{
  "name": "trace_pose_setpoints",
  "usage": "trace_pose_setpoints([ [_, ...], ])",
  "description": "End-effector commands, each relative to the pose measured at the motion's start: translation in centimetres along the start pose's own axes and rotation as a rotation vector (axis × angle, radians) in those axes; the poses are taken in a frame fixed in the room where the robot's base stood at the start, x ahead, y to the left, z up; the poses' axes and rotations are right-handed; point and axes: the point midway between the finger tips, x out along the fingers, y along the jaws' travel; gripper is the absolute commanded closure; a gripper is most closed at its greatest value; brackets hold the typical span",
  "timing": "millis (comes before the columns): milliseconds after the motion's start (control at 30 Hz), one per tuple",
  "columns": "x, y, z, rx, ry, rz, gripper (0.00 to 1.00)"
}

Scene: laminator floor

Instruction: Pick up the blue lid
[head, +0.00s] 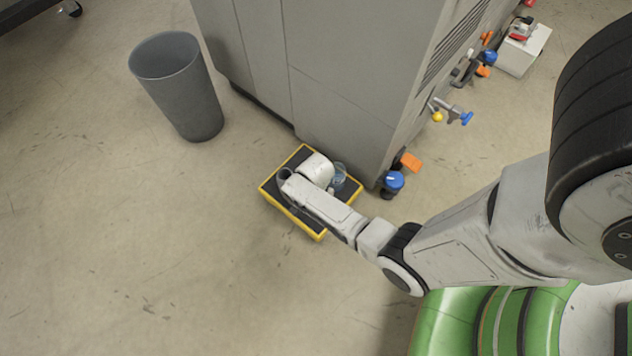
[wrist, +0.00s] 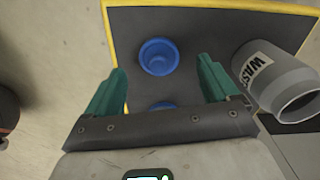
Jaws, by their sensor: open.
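In the wrist view a round blue piece (wrist: 159,57) with a raised rim, which looks like the blue lid, sits on a dark mat with a yellow edge (wrist: 220,6). My gripper (wrist: 161,66) is open, its green fingers on either side of the blue piece in the picture, with no contact visible. A second blue piece (wrist: 162,105) is mostly hidden behind the gripper body; I cannot tell what it is. In the head view the yellow-edged mat (head: 312,235) lies on the floor under my wrist, and my fingers are hidden.
A grey container with a "WAS..." label (wrist: 283,80) is close to the right finger in the wrist view. A grey machine (head: 345,90) stands beside the mat. A grey bin (head: 180,90) stands to the left. Valves (head: 393,181) line the machine's side.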

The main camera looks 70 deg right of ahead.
Motion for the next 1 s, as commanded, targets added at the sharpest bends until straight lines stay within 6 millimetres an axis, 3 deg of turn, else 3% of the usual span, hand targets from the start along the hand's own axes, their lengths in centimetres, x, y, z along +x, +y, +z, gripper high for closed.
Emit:
trace_pose_setpoints([
  [33, 1.4, 0.1, 0.0, 0.000, 0.000, 0.001, 0.12],
  [167, 2.8, 0.0, 0.0, -0.001, 0.000, -0.001, 0.12],
  [467, 2.9, 0.1, -0.1, -0.001, 0.001, -0.001, 0.13],
  [1000, 2.9, 0.1, -0.1, -0.001, 0.000, 0.000, 0.65],
])
